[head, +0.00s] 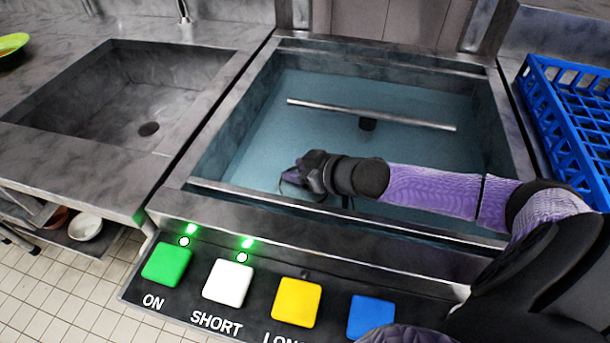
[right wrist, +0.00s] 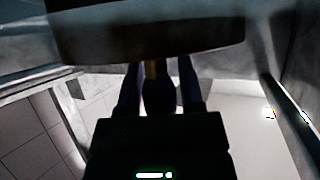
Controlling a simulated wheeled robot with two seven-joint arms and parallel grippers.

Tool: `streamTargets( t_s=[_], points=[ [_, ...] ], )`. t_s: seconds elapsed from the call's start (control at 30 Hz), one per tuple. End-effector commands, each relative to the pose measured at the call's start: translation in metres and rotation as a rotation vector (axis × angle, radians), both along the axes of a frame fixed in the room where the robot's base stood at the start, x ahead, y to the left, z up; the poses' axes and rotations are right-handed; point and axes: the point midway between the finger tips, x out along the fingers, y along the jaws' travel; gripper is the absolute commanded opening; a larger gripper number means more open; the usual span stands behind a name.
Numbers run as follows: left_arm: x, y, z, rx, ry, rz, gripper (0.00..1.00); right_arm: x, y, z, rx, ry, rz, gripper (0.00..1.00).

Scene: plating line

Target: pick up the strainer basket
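I cannot make out a strainer basket for certain in either view. In the head view my right gripper (head: 292,180) reaches in from the right, over the near part of the water-filled basin (head: 240,110), pointing left. Its fingertips are small and dark there. In the right wrist view two dark fingers (right wrist: 157,80) stand apart, with a dark piece and a tan strip between them. A large dark curved shape (right wrist: 150,35) crosses the top beyond them. I cannot tell whether the fingers grip anything. My left gripper is not in view.
A metal bar (head: 370,114) spans the basin behind my gripper. A blue rack (head: 560,115) stands at the right. An empty sink (head: 120,95) is at the left. Coloured buttons (head: 297,302) line the front panel, and two green lights glow there.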

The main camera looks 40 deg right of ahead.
Motion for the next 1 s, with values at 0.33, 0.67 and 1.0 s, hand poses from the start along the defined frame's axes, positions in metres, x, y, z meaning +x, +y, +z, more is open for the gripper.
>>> streamTargets(
  t_s=[0.33,0.67,1.0],
  points=[
    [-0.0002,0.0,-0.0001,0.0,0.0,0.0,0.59,-0.0002,-0.0001,-0.0001,0.0,0.0,0.0,0.0],
    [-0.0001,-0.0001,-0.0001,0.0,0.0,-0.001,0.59,-0.0003,-0.0001,-0.0003,0.0,0.0,0.0,0.0],
    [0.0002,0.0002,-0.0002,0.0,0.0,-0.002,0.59,-0.0003,-0.0001,-0.0004,0.0,0.001,0.0,0.0]
  ],
)
